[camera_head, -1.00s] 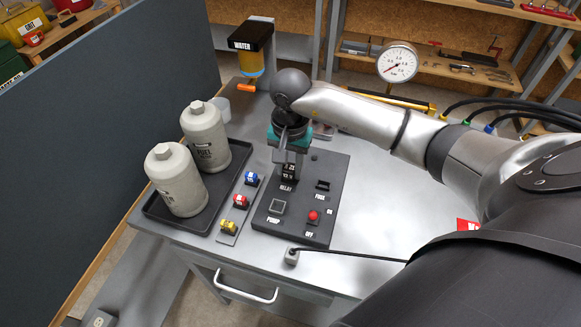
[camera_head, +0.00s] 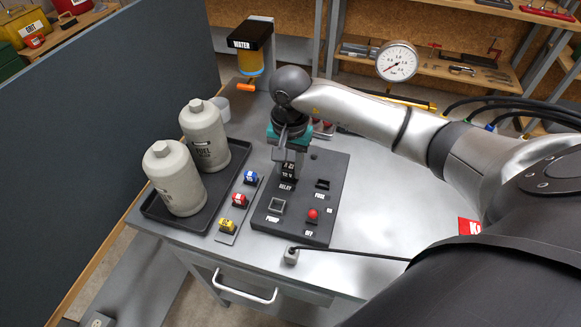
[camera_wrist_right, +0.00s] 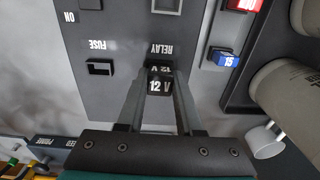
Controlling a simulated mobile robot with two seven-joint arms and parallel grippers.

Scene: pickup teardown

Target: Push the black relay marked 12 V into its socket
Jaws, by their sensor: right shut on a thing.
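The black relay (camera_head: 288,170) stands on the dark panel (camera_head: 325,200), just above the RELAY label. In the right wrist view the relay (camera_wrist_right: 159,86) shows its 12 V marking between the two fingers. My right gripper (camera_head: 284,158) points down at the panel and is shut on the relay. The right gripper's fingers also show in the right wrist view (camera_wrist_right: 158,98). The relay's lower end and the relay socket are hidden, so I cannot tell how deep the relay sits. My left gripper is not in view.
The panel also bears an empty PUMP socket (camera_head: 277,206), a FUSE socket (camera_head: 322,184) and a red button (camera_head: 313,215). Coloured fuses (camera_head: 239,200) stand on a strip to the left. Two grey bottles (camera_head: 173,178) stand in a black tray (camera_head: 222,192).

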